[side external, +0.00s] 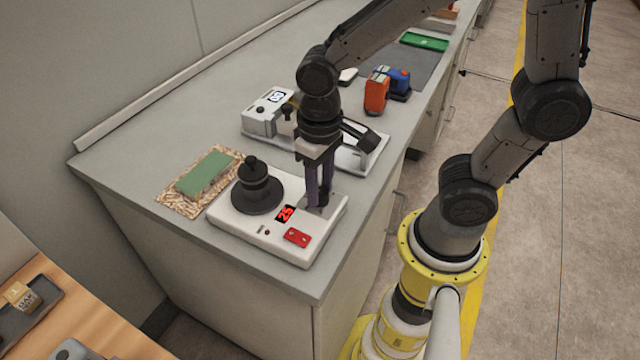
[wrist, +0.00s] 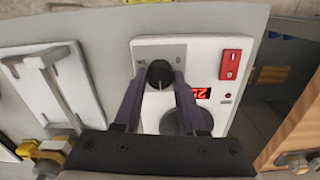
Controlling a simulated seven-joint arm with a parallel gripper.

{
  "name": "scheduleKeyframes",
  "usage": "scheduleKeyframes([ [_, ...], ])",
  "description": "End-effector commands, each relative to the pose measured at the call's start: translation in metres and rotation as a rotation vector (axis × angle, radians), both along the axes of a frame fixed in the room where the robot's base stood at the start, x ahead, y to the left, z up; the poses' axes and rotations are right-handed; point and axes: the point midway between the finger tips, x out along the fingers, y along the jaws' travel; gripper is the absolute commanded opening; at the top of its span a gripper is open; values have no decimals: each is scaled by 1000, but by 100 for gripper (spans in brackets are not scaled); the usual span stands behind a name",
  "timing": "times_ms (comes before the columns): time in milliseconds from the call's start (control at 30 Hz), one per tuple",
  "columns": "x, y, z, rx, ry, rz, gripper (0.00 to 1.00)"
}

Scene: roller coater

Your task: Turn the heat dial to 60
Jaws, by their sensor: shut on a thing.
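The white heater unit (side external: 270,248) stands near the front corner of the grey counter. Its red display (side external: 285,214) reads 25. The heat dial (wrist: 159,74) is a round black knob with a pale pointer line; in the side view it is mostly hidden by my fingers. My gripper (side external: 319,202) points straight down over the unit, with its fingers on either side of the dial, shut on it. In the wrist view my gripper (wrist: 160,82) has both fingertips against the knob.
A black stepped post (side external: 257,188) stands on the unit close left of my gripper, and a red switch (side external: 297,236) sits in front. A white coater machine (side external: 268,112) stands behind. A green block (side external: 207,175) lies on a patterned mat at left.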

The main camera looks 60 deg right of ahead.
Motion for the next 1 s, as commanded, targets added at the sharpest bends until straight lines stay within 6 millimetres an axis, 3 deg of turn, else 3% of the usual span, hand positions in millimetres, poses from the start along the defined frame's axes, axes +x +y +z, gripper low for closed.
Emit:
scheduleKeyframes([
  [267,1,0,1,1,-3,0,0],
  [300,1,0,1,1,-3,1,48],
  [433,0,0,1,1,-2,1,70],
  [767,0,0,2,1,-1,1,70],
  [1000,1,0,34,2,-7,1,70],
])
